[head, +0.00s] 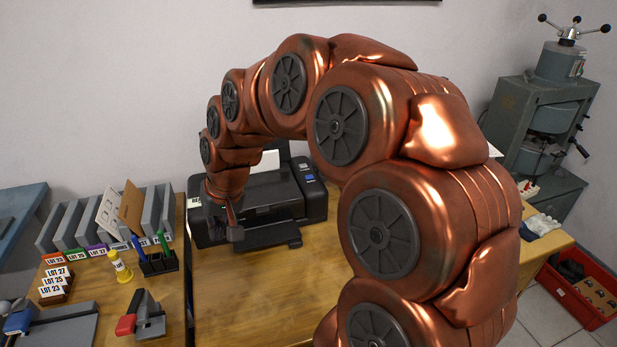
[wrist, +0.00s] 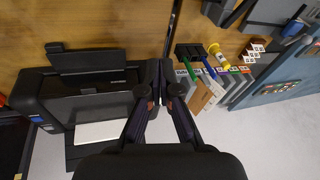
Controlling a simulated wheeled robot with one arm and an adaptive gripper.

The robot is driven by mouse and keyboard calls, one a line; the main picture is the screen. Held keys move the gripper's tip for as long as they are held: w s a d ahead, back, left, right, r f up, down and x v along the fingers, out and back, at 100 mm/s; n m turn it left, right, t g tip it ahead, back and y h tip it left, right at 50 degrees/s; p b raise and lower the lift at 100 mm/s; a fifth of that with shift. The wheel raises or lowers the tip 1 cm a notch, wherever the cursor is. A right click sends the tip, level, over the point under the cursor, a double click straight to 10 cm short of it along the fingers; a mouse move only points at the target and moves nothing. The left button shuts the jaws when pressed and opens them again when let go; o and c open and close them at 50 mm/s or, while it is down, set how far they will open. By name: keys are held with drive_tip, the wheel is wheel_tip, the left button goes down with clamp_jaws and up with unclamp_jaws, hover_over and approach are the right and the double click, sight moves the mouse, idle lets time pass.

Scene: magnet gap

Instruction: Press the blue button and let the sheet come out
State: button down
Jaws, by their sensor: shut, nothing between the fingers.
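A black printer (head: 275,194) stands on the wooden table against the wall. A blue button (head: 309,178) shows on the panel at its right end. In the wrist view the printer (wrist: 100,108) appears upside down, with the blue button (wrist: 37,119) at its far left. A white sheet (head: 265,162) stands in the rear feed, and it also shows in the wrist view (wrist: 110,132). The front output tray (head: 268,236) looks empty. My gripper (head: 235,231) is shut and empty, by the printer's front left, well apart from the button.
A rack of grey binders (head: 80,222), a pen holder (head: 158,263), a yellow bottle (head: 120,266) and a stapler (head: 145,317) are left of the printer. A press (head: 545,110) and a red crate (head: 580,290) are at the right. The table in front of the printer is clear.

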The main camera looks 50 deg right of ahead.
drive_tip(key=w+d+m+t, duration=0.2)
drive_tip(key=w+d, duration=0.5)
drive_tip(key=m+t+h, duration=0.3)
drive_tip(key=m+h, duration=0.2)
drive_tip(key=m, duration=0.3)
hover_over(310, 177)
drive_tip(key=shift+f, duration=0.7)
drive_tip(key=shift+f, duration=0.2)
wheel_tip(310, 177, down, 8)
drive_tip(key=shift+r+b, duration=0.15)
drive_tip(key=shift+b, duration=1)
drive_tip(key=shift+f, duration=0.4)
drive_tip(key=shift+f+b, duration=0.1)
drive_tip(key=shift+b, duration=0.2)
drive_tip(key=shift+s+f+b, duration=0.1)
drive_tip(key=shift+f+b, duration=0.2)
drive_tip(key=shift+f, duration=0.05)
